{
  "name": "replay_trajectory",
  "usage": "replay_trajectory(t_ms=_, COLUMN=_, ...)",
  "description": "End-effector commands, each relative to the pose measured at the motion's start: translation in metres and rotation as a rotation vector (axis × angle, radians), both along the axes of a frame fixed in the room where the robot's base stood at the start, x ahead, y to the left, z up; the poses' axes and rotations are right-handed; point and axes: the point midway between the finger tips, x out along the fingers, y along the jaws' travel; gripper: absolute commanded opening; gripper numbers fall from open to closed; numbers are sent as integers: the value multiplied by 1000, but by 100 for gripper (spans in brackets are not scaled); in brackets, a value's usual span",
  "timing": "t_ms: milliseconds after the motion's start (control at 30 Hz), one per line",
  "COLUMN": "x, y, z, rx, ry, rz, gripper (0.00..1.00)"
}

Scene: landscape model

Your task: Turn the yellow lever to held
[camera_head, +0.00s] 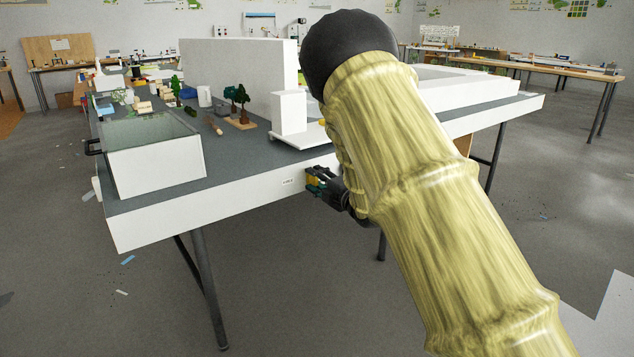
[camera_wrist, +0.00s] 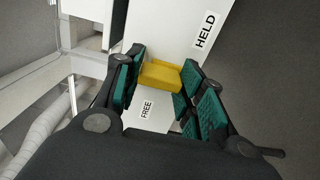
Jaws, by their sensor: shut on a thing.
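The yellow lever (camera_wrist: 161,76) shows in the wrist view between the green pads of my gripper (camera_wrist: 163,82), which is shut on it. It lies between the black-lettered FREE label (camera_wrist: 147,110) and the HELD label (camera_wrist: 205,31), nearer to FREE. The lever's pivot and exact angle are hard to tell. In the head view my gripper (camera_head: 325,186) is at the white front edge of the table, with a bit of yellow at its fingers. A small label (camera_head: 288,181) is left of it, too small to read surely. My arm hides the edge to the right.
The table (camera_head: 150,229) carries an open white bin (camera_head: 155,170) at its left corner, small model trees (camera_head: 238,101), a white block (camera_head: 289,112) and a tall white panel (camera_head: 225,72). The floor in front is clear. Other tables stand far behind.

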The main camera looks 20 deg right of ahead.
Motion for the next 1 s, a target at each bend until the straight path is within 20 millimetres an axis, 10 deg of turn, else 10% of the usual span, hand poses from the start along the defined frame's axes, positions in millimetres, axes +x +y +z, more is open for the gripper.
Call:
replay_trajectory(t_ms=467, x=-1, y=0, z=-1, rx=-12, ry=-2, rz=0, gripper=15)
replay_trajectory(t_ms=500, x=-1, y=0, z=-1, rx=-12, ry=-2, rz=0, gripper=46)
replay_trajectory(t_ms=600, x=-1, y=0, z=-1, rx=-11, ry=-2, rz=0, gripper=61)
replay_trajectory(t_ms=1000, x=-5, y=-2, z=-1, rx=-11, ry=-3, rz=0, gripper=61)
